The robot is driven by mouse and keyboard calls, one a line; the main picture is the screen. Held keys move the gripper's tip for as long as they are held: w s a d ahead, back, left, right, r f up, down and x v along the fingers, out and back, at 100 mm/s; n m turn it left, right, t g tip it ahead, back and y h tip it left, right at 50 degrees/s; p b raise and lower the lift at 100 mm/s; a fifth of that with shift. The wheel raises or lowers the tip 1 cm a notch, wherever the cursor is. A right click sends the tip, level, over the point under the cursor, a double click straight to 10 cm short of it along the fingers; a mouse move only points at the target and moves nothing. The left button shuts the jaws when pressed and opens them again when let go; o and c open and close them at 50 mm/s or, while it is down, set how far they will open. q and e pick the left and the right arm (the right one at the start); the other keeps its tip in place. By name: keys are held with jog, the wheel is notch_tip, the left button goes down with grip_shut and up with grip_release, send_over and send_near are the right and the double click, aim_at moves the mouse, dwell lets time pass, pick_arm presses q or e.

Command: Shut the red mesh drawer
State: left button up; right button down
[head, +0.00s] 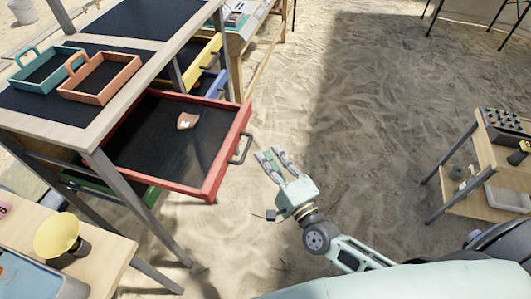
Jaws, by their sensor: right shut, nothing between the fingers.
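The red mesh drawer (210,182) is pulled out from under the table on the left. It has a red frame, a dark mesh bottom and a dark handle (241,149) on its right-hand front face. A small tan and orange shard (186,121) with a white mark lies inside it. My right gripper (276,157) is to the right of the drawer handle, apart from it in the picture, over the sand. Its fingers point up and away and hold nothing. My left gripper is out of view.
A teal tray (24,80) and an orange tray (103,95) sit on the table. Yellow (207,60) and blue drawers show beyond the red one. A wooden stand (468,190) is at right. Open sand lies between.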

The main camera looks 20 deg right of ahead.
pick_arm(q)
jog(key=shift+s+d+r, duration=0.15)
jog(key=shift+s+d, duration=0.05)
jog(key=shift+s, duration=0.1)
pick_arm(e)
jog(key=shift+w+a+r, duration=0.1)
jog(key=shift+w+a, duration=0.25)
jog(key=shift+a, duration=0.25)
